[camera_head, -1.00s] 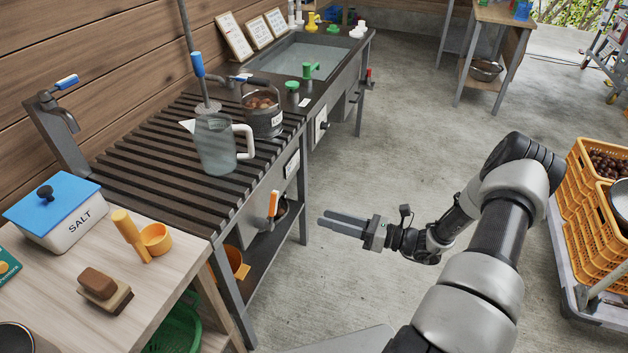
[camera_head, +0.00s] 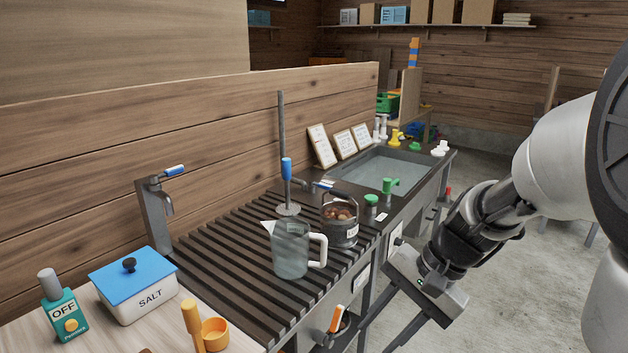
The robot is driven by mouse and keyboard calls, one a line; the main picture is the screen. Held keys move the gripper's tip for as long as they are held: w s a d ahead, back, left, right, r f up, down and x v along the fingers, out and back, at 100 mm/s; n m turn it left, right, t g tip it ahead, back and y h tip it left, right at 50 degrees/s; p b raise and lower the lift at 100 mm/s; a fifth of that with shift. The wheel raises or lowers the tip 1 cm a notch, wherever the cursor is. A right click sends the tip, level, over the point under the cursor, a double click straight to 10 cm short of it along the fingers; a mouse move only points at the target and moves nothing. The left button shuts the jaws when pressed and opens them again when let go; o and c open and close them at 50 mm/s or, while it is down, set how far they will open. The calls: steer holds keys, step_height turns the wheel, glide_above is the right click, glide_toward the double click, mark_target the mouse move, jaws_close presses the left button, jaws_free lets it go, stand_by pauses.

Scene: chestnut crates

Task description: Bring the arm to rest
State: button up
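My arm comes in from the right edge and is bent, its forearm reaching down and left. My gripper (camera_head: 380,336) hangs at its end in front of the slatted counter's right side, over the concrete floor. Its two dark fingers point down and left with a gap between them. It looks open, and nothing shows between the fingers.
The slatted counter (camera_head: 222,268) carries a clear jug (camera_head: 290,252) and a metal pot of chestnuts (camera_head: 339,232). A sink (camera_head: 370,172) lies behind. A salt box (camera_head: 135,290) stands at lower left. Floor (camera_head: 520,285) right of the counter looks clear.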

steer(key=s+d+r+n+t+h, duration=0.2)
steer(key=s+r+n+t+h, duration=0.3)
steer(key=s+r+n, duration=0.4)
step_height(320, 180, up, 22)
steer(key=s+p, duration=0.1)
steer(key=p, duration=1.9)
steer(key=shift+a+f, duration=0.2)
steer(key=shift+f, duration=0.05)
